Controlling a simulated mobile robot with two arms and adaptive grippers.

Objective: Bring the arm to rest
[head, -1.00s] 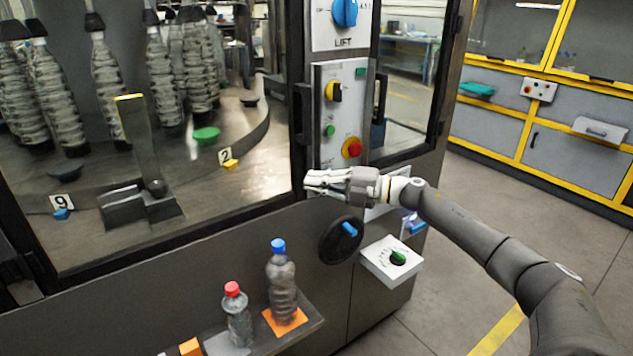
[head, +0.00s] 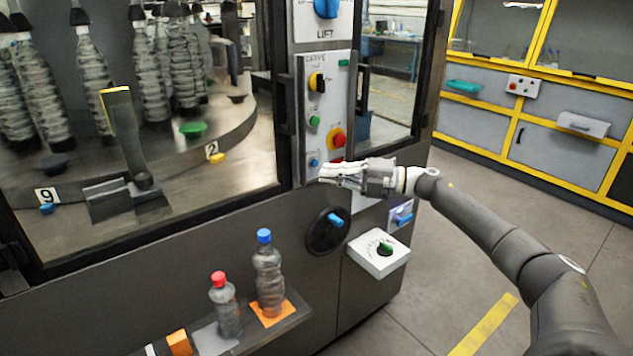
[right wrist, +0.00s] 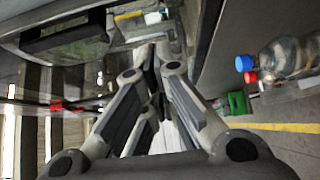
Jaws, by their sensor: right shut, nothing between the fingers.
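My right gripper (head: 326,176) is in front of the machine's control panel (head: 338,85), at its lower end in the head view. Its arm comes in from the right. The fingers are shut with nothing between them, and they also show shut in the right wrist view (right wrist: 158,52). The gripper covers part of the panel's lowest area; whether it touches the panel I cannot tell. My left gripper is in neither view.
Below the gripper are a black handwheel (head: 327,232) and a white dial box (head: 379,253). A blue-capped bottle (head: 268,282) and a red-capped bottle (head: 226,306) stand on a low shelf. Open floor (head: 440,270) lies right of the machine.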

